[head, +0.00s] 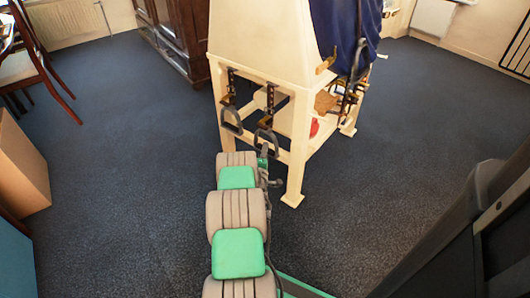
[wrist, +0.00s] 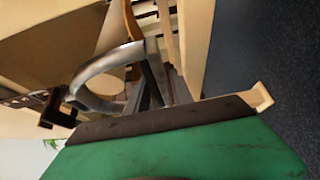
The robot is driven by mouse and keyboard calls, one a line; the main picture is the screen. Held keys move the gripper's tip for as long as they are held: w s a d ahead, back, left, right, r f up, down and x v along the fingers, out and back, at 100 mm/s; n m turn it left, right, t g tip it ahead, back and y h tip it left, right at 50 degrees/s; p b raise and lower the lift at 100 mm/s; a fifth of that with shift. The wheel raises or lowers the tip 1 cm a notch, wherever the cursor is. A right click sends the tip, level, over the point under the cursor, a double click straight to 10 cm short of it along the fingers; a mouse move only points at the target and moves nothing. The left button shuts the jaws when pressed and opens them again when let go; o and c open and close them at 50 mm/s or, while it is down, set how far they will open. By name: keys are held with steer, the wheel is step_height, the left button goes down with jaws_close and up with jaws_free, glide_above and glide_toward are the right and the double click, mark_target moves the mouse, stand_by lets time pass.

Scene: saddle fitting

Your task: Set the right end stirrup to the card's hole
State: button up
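Two stirrups hang on dark, holed straps at the near end of a cream wooden stand (head: 297,172). The left stirrup (head: 231,121) and the right stirrup (head: 265,140) are both in the head view. My gripper (head: 265,154) is just below the right stirrup, small and partly hidden by my arm. In the wrist view a silver stirrup (wrist: 95,72) lies tilted across the view, its bow reaching the dark grey parts in front of my gripper (wrist: 160,88). A holed strap (wrist: 17,98) and a dark buckle (wrist: 58,110) show left of it. I cannot make out the finger gap or a card.
A dark blue cloth (head: 345,35) and more hanging tack (head: 345,95) are at the stand's right side. A dark wooden cabinet (head: 175,40) stands behind left. A cardboard box (head: 20,170) and a chair (head: 32,65) are at the left.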

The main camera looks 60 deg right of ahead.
jaws_close()
stand_by(1.0)
